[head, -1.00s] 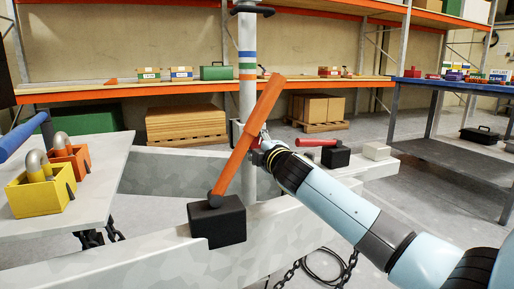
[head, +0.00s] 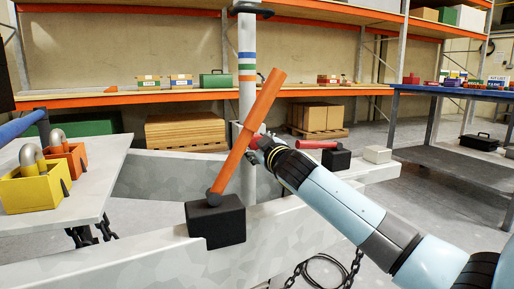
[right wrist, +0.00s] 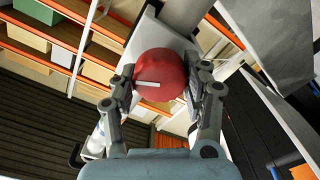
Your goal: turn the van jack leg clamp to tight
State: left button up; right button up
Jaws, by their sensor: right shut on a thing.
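The clamp knob is a red ball-like knob (right wrist: 160,72) with a white mark, which lies nearly level in the right wrist view. My right gripper (right wrist: 163,84) is shut on it, one finger on each side. In the head view the knob (head: 254,141) shows only in part, behind the orange lever and beside the upright jack leg (head: 247,95). The leg is a pale post with blue, green and orange bands. My right gripper (head: 264,143) reaches it from the right and its fingers are mostly hidden. My left gripper is not in view.
An orange lever (head: 250,130) on a black block (head: 217,220) leans close in front of the knob. A red-handled lever (head: 316,144) stands behind my right arm. Pale chassis beams (head: 300,215) run below. Yellow (head: 33,189) and orange (head: 66,162) boxes with shackles sit left.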

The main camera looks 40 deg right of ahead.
jog(key=shift+f+m, duration=0.15)
jog(key=shift+m, duration=0.65)
jog(key=o, duration=1.2)
jog(key=v, duration=1.2)
